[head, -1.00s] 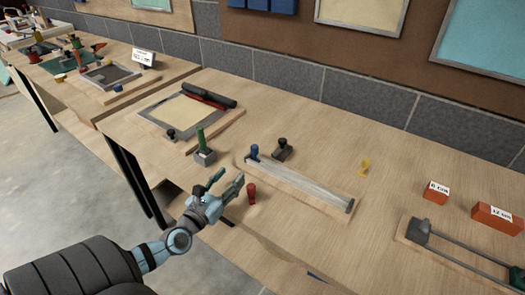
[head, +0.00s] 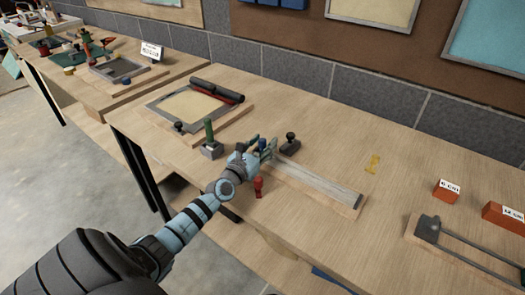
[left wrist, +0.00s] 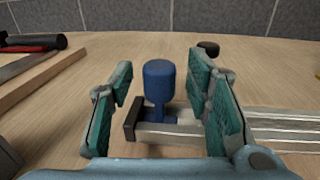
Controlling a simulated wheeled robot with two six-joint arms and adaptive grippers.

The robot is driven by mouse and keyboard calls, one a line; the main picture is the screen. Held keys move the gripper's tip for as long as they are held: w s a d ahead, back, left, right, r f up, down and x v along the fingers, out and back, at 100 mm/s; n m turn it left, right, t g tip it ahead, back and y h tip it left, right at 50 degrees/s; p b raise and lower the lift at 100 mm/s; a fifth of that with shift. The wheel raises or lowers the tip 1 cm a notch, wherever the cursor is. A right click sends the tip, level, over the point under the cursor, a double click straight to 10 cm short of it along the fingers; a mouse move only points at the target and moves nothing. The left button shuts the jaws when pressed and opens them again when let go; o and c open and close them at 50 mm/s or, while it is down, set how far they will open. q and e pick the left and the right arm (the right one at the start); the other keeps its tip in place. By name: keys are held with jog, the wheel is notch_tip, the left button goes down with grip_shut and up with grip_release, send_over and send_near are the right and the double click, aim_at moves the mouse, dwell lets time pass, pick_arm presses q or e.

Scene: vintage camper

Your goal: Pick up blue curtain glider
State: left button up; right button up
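The blue curtain glider (left wrist: 159,88) is a small upright blue peg with a rounded head. It stands at the left end of the pale metal rail (left wrist: 172,138), which lies on a wooden board. My left gripper (left wrist: 158,98) is open, with one teal-padded finger on each side of the glider and visible gaps between. In the head view my left gripper (head: 262,150) is at the rail's left end and mostly hides the glider (head: 262,144). My right gripper is not in view.
A black knobbed piece (head: 290,143) stands just behind the rail. A red peg (head: 258,187) stands in front, and a green-handled block (head: 211,140) is to the left. A yellow piece (head: 373,163) and orange blocks (head: 446,190) lie to the right.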

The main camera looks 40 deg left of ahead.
pick_arm(q)
grip_shut()
jog(key=shift+r, duration=0.15)
